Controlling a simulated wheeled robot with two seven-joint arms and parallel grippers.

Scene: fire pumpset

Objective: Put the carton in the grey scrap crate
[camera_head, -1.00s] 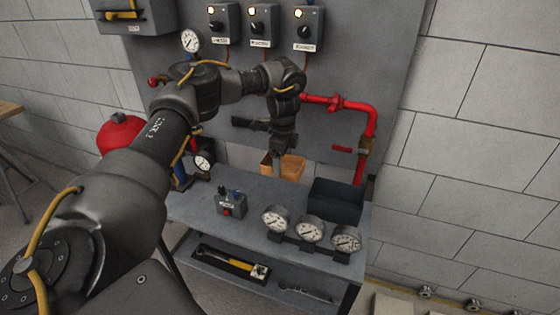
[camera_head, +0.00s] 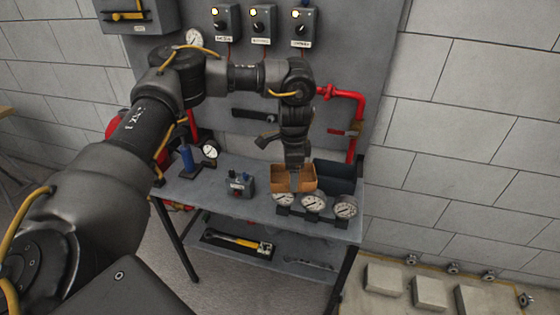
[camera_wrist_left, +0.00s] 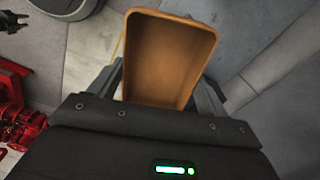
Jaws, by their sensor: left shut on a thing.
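The carton (camera_head: 305,183) is an open orange-brown box. My left gripper (camera_head: 294,177) is shut on it and holds it upright above the bench, behind the row of gauges. In the left wrist view the carton (camera_wrist_left: 168,55) fills the space between the fingers, and its inside looks empty. A dark blue-grey open bin (camera_head: 340,177) stands on the bench just right of the carton; I cannot tell if it is the grey scrap crate. No other grey crate shows clearly. My right gripper is not in view.
Several round gauges (camera_head: 313,203) stand along the bench's front edge below the carton. A grey switch box (camera_head: 241,184) and a blue pump (camera_head: 188,158) are to the left. Red pipe (camera_head: 348,97) runs behind. Pale blocks (camera_head: 430,292) lie at lower right; a tool tray (camera_head: 236,243) is on the lower shelf.

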